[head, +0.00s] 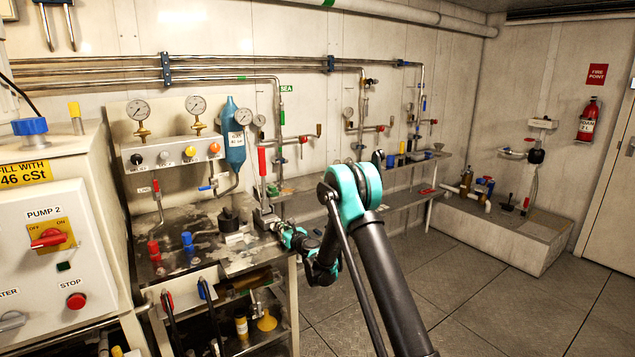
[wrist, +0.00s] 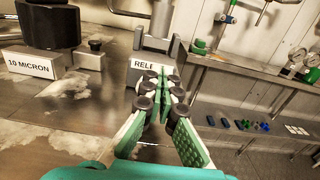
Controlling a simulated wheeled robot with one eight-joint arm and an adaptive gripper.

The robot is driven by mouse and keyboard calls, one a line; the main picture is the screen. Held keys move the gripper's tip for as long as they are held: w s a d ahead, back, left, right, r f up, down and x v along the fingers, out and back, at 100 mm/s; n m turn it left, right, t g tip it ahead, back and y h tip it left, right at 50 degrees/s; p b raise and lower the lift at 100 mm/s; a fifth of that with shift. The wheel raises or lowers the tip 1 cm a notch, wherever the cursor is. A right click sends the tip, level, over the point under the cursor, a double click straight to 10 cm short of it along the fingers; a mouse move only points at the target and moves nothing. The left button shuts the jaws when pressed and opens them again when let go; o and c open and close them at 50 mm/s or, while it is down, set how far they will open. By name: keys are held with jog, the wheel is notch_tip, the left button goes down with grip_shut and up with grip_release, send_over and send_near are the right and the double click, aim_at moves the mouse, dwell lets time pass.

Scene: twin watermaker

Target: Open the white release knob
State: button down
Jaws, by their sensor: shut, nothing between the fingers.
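My gripper (wrist: 160,84) is shut and empty, its green-padded fingertips together. In the wrist view its tips are just in front of a white label (wrist: 145,66) reading "RELE", the rest hidden behind the fingers. The label is on a grey metal block (wrist: 157,44) with an upright post. In the head view my gripper (head: 279,228) is low at the right end of the workbench, by the foot of a red-handled lever (head: 262,163). I cannot make out a white release knob by the label; the fingers may hide it.
A "10 MICRON" block (wrist: 32,68) with a black top stands left on the metal bench. A gauge panel (head: 176,165) with several coloured knobs is behind the bench. A lower shelf (wrist: 258,135) lies to the right. Floor (head: 480,290) to the right is clear.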

jog(key=shift+s+a+r, duration=0.1)
jog(key=shift+s+a, duration=0.2)
jog(key=shift+a, duration=0.15)
jog(key=shift+s+a, duration=0.2)
jog(key=shift+a, duration=0.1)
jog(key=shift+s+a, duration=0.15)
jog(key=shift+a, duration=0.1)
dwell(0.4)
jog(key=shift+r, duration=0.25)
jog(key=shift+v, duration=3.05)
